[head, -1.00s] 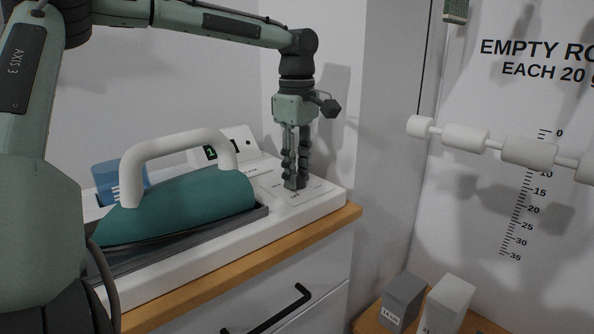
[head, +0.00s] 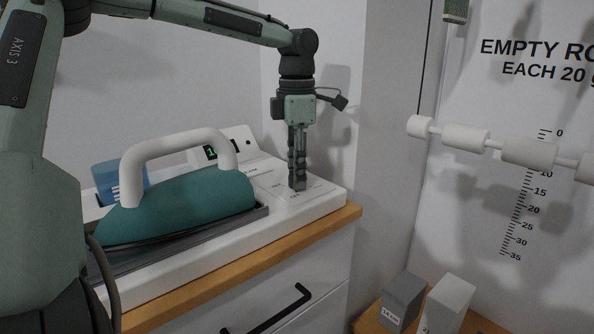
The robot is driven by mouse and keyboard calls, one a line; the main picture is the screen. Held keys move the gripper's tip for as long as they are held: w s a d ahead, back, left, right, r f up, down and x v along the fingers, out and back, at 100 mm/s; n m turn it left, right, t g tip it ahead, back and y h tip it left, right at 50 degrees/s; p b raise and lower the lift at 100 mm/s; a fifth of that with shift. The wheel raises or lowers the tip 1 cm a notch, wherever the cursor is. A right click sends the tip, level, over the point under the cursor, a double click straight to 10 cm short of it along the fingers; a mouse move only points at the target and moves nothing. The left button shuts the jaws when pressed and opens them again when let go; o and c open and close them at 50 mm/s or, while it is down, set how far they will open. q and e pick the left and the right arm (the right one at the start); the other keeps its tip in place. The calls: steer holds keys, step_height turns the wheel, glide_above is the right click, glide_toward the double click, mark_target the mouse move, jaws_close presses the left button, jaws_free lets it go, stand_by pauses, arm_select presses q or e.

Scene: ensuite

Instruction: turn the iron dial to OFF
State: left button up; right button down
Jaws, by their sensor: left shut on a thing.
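A teal iron (head: 190,205) with a white handle (head: 175,142) rests on a dark tray on a white base unit (head: 325,197). My left gripper (head: 297,186) points straight down at the right end of this base. Its fingers are shut on the dial at the panel surface. The dial itself is hidden between the fingertips, so its pointer cannot be read. Small printed marks surround the fingertips, too small to read. My right gripper is not in view.
A blue container (head: 105,178) and a small green-lit display (head: 210,153) sit behind the iron. The base stands on a wood-topped cabinet (head: 356,211). At right are a wall rail with white rolls (head: 465,137) and two grey blocks (head: 402,296).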

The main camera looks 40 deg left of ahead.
arm_select(q)
steer(key=shift+r+n, duration=0.1)
steer(key=shift+n, duration=0.2)
stand_by(0.4)
steer(key=o, duration=1.2)
steer(key=shift+c, duration=0.2)
step_height(320, 180, up, 12)
